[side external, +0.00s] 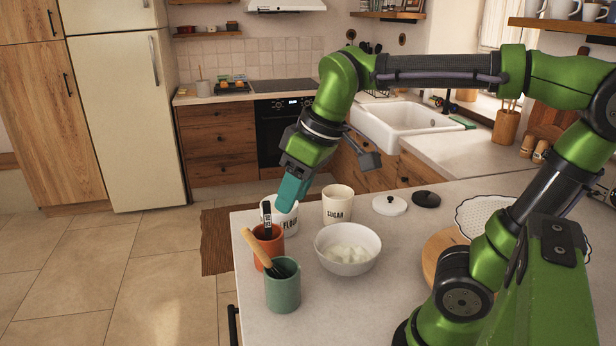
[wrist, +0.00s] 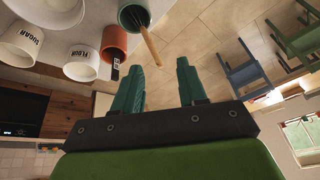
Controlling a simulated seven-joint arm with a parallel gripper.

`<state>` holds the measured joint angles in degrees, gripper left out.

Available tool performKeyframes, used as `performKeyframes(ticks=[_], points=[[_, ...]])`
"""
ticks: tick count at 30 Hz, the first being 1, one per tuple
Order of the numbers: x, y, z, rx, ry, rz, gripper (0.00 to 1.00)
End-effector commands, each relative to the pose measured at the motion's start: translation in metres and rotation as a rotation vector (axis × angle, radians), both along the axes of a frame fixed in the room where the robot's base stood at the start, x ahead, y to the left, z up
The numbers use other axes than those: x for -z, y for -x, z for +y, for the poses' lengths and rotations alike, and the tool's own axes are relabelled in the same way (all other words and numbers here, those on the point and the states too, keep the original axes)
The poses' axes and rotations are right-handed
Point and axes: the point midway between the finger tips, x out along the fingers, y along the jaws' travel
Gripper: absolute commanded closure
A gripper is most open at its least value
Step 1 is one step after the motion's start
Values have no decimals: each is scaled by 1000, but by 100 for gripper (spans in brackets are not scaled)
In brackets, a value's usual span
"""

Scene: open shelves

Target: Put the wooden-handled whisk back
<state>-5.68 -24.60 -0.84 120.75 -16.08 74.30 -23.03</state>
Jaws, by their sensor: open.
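The wooden-handled whisk (side external: 257,248) stands tilted in a green cup (side external: 283,291) at the near left of the counter. Its dark head is in the cup and its handle leans out over the rim towards the left. The wrist view shows the handle (wrist: 152,45) sticking out of the green cup (wrist: 131,17). My gripper (side external: 289,203) is open and empty, above the counter's far left corner by the flour canister, behind and above the whisk. In the wrist view its fingers (wrist: 163,66) are apart with nothing between them.
An orange cup (side external: 267,243) with a black labelled handle (side external: 266,215) stands behind the green cup. The flour canister (side external: 284,222), sugar canister (side external: 338,205) and white bowl (side external: 347,263) are close by. Lids (side external: 389,205) lie farther back. The counter front is clear.

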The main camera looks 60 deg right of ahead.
Motion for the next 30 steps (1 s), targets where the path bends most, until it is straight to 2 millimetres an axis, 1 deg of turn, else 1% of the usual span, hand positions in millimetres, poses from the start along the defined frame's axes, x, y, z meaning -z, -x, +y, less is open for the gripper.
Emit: performKeyframes(ticks=[1,3,6,9,13,30], points=[[9,14,-2,88,-57,-50,58],[21,25,-3,195,-131,-107,58],[33,35,-4,313,-216,-165,58],[41,40,-5,381,-265,-196,58],[43,41,-5,406,-282,-206,58],[43,41,-5,403,-279,-205,58]])
